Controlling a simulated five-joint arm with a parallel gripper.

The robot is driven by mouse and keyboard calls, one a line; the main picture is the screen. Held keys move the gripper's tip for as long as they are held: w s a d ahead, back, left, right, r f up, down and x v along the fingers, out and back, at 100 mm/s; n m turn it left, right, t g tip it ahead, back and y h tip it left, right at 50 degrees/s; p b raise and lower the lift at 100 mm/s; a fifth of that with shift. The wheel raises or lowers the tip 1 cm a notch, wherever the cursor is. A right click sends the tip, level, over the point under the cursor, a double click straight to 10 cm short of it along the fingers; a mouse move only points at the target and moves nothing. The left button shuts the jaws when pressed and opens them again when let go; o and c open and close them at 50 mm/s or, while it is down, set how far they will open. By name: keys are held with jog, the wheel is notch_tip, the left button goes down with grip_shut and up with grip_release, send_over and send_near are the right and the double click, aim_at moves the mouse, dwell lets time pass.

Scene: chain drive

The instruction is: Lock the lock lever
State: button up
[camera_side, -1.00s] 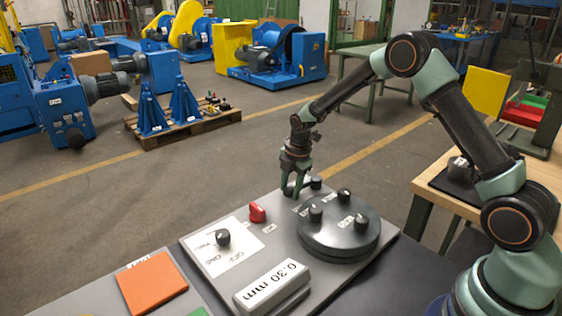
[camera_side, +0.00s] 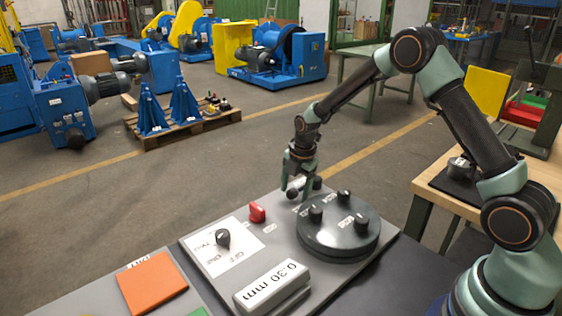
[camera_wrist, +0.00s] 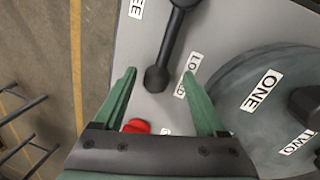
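The lock lever (camera_wrist: 171,45) is a dark bar on the grey panel, with a rounded knob end, in the wrist view. Its knob lies beside a partly hidden label starting "LO" (camera_wrist: 190,82); a label ending "EE" (camera_wrist: 137,8) is at the upper left. My gripper (camera_wrist: 159,76) is open, its green fingers on either side of the knob in the picture, with gaps visible on both sides. In the side view, my gripper (camera_side: 298,191) is low over the panel's back edge, with the lever's knob (camera_side: 292,194) showing at its fingers. Whether the fingertips touch the panel is unclear.
A dark round disc (camera_side: 339,235) with several black knobs stands close right of the lever. A red knob (camera_side: 257,212), a white plate with a black selector (camera_side: 222,238) and a "0.30 mm" block (camera_side: 272,287) occupy the panel. An orange square (camera_side: 151,287) lies left.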

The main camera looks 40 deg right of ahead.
jog(key=shift+a+r, duration=0.1)
jog(key=shift+r, duration=0.35)
notch_tip(320, 180, up, 11)
jog(key=s, duration=0.2)
jog(key=s+a+r+m+t, duration=0.1)
jog(key=s+r+m, duration=0.4)
jog(key=s+m, duration=0.5)
jog(key=s+a+r+m+t, duration=0.2)
jog(key=s+r+m, duration=0.3)
jog(key=s+m, duration=0.4)
jog(key=shift+s+a+m+t, duration=0.3)
jog(key=shift+s+a+m, duration=0.1)
jog(key=shift+a+m, duration=0.3)
